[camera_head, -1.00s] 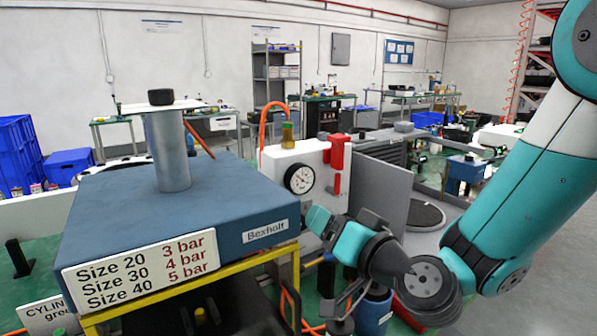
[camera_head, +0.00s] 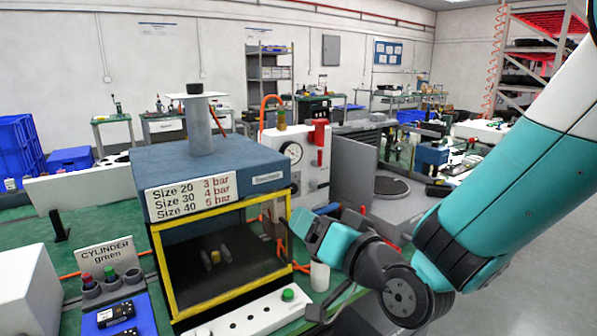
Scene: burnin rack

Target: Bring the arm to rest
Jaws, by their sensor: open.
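My arm comes in from the right edge in the head view, bent at a large dark joint, its teal wrist left of that joint.
A white strip with a green button (camera_head: 288,295) lies before the box. A gauge panel (camera_head: 312,160) and a grey machine (camera_head: 352,175) stand behind my wrist. Grey floor is free at right.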

